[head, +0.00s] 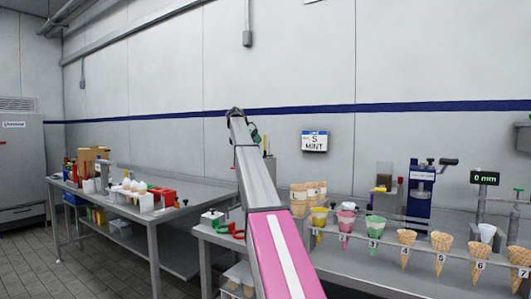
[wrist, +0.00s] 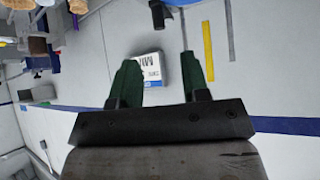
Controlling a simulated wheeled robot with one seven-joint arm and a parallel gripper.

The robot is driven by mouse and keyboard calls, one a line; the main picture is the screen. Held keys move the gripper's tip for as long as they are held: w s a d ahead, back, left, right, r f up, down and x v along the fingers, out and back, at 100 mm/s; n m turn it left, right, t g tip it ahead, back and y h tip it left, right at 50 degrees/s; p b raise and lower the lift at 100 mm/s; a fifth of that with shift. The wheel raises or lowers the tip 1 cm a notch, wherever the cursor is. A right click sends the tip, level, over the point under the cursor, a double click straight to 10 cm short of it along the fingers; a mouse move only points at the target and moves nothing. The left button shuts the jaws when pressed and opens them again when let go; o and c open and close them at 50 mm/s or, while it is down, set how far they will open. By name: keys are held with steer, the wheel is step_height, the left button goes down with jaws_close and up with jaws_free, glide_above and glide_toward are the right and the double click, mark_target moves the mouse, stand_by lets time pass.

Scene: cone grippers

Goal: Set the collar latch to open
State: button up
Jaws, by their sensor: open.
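I cannot pick out a collar latch in either view. A blue upright press (head: 420,192) with a dark crank handle stands on the right counter, too small to read a latch on it. My gripper (wrist: 161,72) shows in the wrist view with its two green fingers spread apart and nothing between them; a sign on the wall lies beyond them. In the head view my gripper (head: 254,133) is mostly hidden behind my raised arm, high in front of the wall and apart from the counters.
The right counter (head: 340,262) holds a rack of numbered cones (head: 406,251), a "0 mm" display (head: 484,178) and a wall sign reading "5 MINT" (head: 314,142) above. A left table (head: 190,212) carries cups and red boxes. Tiled floor lies clear at lower left.

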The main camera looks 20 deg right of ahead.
steer(key=x, duration=0.9)
steer(key=shift+d, duration=0.1)
jaws_close()
